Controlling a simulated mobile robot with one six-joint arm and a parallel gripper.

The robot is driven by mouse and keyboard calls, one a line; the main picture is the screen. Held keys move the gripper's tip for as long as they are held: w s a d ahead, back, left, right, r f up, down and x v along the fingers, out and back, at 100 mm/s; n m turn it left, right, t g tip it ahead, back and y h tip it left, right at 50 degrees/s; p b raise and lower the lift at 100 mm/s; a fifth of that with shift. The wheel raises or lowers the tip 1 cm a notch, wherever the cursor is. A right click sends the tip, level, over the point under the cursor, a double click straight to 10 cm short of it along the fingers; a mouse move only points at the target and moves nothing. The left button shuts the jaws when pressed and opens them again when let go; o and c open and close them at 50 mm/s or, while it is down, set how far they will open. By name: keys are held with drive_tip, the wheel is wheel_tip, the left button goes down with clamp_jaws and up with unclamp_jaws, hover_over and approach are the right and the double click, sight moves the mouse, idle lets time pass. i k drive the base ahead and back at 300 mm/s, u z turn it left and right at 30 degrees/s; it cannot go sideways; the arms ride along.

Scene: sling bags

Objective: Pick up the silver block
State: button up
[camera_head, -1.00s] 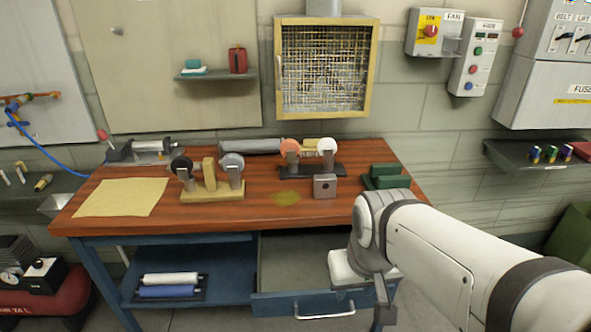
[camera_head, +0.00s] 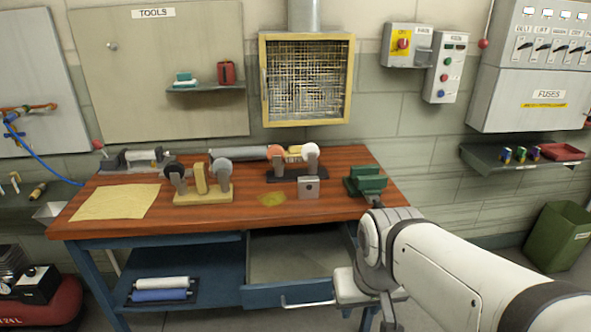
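The silver block (camera_head: 308,189), a small grey block with a dark hole in its front face, stands on the wooden workbench (camera_head: 235,222) near its front edge, right of centre. It sits in front of a dark stand with an orange wheel and a white wheel. My gripper (camera_head: 372,310) hangs at the end of my white arm, low in front of the bench's open drawer. It is below the bench top and to the right of the block, well apart from it. Its fingers are small and partly out of the picture, so their opening is unclear.
A green vise-like block (camera_head: 365,184) stands right of the silver block. A wooden stand with wheels (camera_head: 203,196) is to the left, beside a yellow stain (camera_head: 271,199). The open blue drawer (camera_head: 287,294) juts out below the bench top. A green bin (camera_head: 558,238) stands far right.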

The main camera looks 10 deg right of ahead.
sight(308, 187)
drive_tip(key=i, duration=0.85)
drive_tip(key=u, duration=0.05)
